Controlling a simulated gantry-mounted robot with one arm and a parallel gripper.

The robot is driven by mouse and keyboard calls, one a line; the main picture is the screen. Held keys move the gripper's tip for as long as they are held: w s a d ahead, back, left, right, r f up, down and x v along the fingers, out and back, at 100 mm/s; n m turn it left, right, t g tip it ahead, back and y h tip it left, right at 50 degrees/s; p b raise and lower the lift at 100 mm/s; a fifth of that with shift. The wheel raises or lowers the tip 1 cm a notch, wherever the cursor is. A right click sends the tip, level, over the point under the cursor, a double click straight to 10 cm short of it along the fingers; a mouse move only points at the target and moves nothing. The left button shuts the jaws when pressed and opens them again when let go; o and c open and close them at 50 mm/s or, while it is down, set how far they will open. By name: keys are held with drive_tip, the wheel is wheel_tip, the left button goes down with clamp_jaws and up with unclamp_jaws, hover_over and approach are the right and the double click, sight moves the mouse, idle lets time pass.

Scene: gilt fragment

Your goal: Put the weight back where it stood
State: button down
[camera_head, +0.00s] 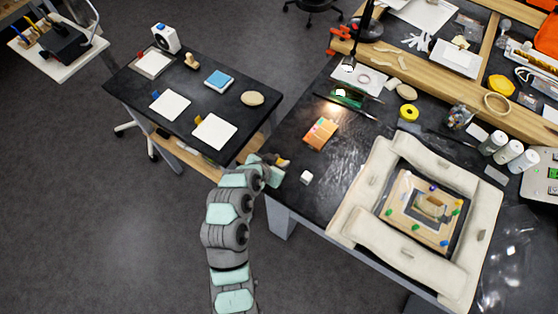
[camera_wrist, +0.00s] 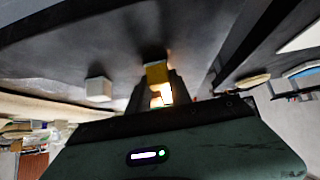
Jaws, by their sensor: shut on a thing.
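My gripper (camera_head: 275,168) is shut on a small brass-yellow weight (camera_head: 284,161), near the left edge of the dark workbench, by the gap to the side table. In the wrist view the yellow weight (camera_wrist: 157,73) sits between the dark fingers (camera_wrist: 155,95), with a bright glint below it. I cannot tell whether it touches the bench. A white cube (camera_head: 306,177) stands on the bench just right of the gripper; it also shows in the wrist view (camera_wrist: 98,88). A gilt fragment (camera_head: 430,207) lies on a wooden board with coloured pins, inside a pale padded frame (camera_head: 352,212).
The dark side table (camera_head: 233,141) holds white squares (camera_head: 214,131), a blue pad (camera_head: 219,79), a beige oval (camera_head: 252,98) and a wooden piece (camera_head: 192,61).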

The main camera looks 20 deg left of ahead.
drive_tip(key=shift+f, duration=0.2)
drive_tip(key=c, duration=1.2)
unclamp_jaws()
drive_tip(key=shift+o, duration=0.2)
drive_tip(key=shift+r, duration=0.15)
